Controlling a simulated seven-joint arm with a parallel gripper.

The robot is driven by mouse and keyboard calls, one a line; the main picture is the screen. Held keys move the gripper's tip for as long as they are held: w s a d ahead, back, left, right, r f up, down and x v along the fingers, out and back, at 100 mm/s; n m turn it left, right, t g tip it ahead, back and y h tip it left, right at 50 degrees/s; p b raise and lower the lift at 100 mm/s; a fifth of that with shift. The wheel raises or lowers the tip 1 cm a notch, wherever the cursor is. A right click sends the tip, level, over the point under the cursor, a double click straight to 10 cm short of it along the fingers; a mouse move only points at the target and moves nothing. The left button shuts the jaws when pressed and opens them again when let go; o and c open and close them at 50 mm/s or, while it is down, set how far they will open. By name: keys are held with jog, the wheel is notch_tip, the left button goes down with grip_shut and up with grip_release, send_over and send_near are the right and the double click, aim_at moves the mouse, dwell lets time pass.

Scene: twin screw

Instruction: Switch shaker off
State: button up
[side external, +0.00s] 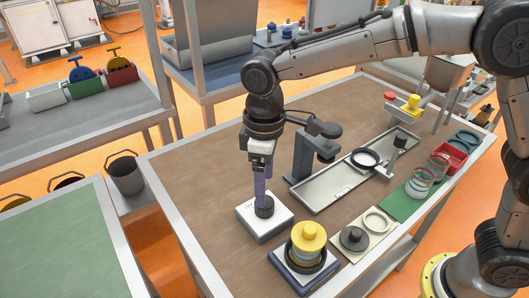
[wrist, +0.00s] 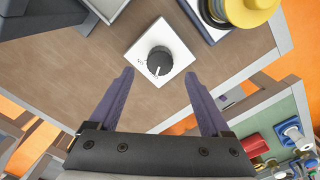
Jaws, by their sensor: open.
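A white control box (side external: 264,222) with a black round knob (side external: 264,207) sits on the brown bench top. In the wrist view the box (wrist: 178,41) shows the knob (wrist: 160,61) face-on, with a white pointer mark toward its lower edge; small label marks beside it are too small to read. My gripper (side external: 262,198) points down above the knob. In the wrist view my gripper (wrist: 160,75) is open and empty, one purple finger on each side of the knob, apart from it. A shaker-like unit (side external: 304,262) with a blue base and yellow-topped stack (side external: 308,237) stands beside the box.
A dark stand (side external: 303,158) rises behind the box, beside a long grey tray (side external: 345,183). A beige plate (side external: 363,233) with a dark disc and a pale ring lies right of the yellow-topped stack. The bench left of the box is clear.

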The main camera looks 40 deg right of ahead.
notch_tip(320, 180, up, 8)
dwell(0.5)
jog(key=s+d+r+m+t, duration=0.2)
jog(key=s+d+r, duration=0.2)
jog(key=d, duration=0.4)
jog(key=s+d+r+m+t, duration=0.1)
jog(key=s+d+r+m, duration=0.1)
jog(key=s+d+r, duration=0.45)
jog(key=s+d+f+m+t, duration=0.2)
jog(key=s+d+f+m, duration=0.2)
jog(key=s+d+f, duration=0.4)
notch_tip(320, 180, down, 4)
jog(key=s, duration=0.2)
jog(key=shift+s+t, duration=0.3)
